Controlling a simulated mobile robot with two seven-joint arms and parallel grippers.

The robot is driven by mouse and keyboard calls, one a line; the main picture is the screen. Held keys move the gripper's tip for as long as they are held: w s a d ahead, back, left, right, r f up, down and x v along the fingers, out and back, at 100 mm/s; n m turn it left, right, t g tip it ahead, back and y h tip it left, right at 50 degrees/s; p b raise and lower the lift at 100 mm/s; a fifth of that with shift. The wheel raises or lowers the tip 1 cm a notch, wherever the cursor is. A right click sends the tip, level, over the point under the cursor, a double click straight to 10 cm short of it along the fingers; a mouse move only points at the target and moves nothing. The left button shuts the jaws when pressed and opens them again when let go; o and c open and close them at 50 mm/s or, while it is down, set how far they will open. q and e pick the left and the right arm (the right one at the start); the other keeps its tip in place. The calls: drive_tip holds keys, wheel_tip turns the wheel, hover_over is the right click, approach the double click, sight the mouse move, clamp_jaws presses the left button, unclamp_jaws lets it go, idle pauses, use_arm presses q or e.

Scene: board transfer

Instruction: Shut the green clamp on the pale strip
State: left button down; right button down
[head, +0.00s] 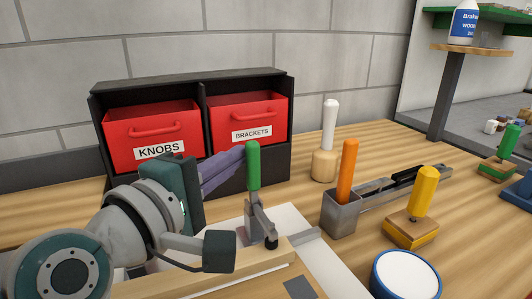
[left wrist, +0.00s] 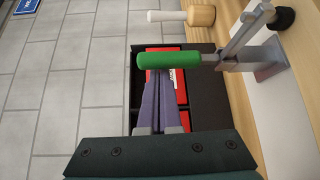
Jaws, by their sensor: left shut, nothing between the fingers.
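The green clamp's handle (head: 254,165) stands upright in the head view, above its grey metal body (head: 258,218). Its black foot (head: 271,243) hangs low over the pale strip (head: 250,264); I cannot tell whether they touch. My left gripper (head: 241,158) has its purple fingers shut and empty, tips right beside the green handle. In the left wrist view the green handle (left wrist: 170,60) lies across just beyond the fingertips (left wrist: 157,73); contact cannot be told. My left wrist hides the strip's left part. My right gripper is not in view.
A black rack holds red KNOBS (head: 150,135) and BRACKETS (head: 250,118) bins behind. Right of the clamp are a white-handled tool (head: 328,140), an orange handle (head: 347,170) in a grey holder, a yellow-handled block (head: 412,232) and a blue-rimmed tub (head: 405,277).

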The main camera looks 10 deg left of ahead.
use_arm(q)
drive_tip(key=shift+s, duration=0.15)
idle(0.4)
drive_tip(key=s+m+g+p, duration=0.7)
drive_tip(key=s+m, duration=0.4)
drive_tip(key=s, duration=0.6)
drive_tip(key=s+a+r+m+g+y+p, duration=0.2)
drive_tip(key=s+a+m+g+y+p, duration=0.35)
drive_tip(key=s+a, duration=0.35)
wheel_tip(320, 180, up, 35)
drive_tip(key=s+d+p, duration=0.1)
drive_tip(key=p, duration=3.4)
drive_tip(key=shift+d+m+h, duration=0.25)
drive_tip(key=shift+m+h, duration=0.1)
drive_tip(key=shift+m, duration=0.1)
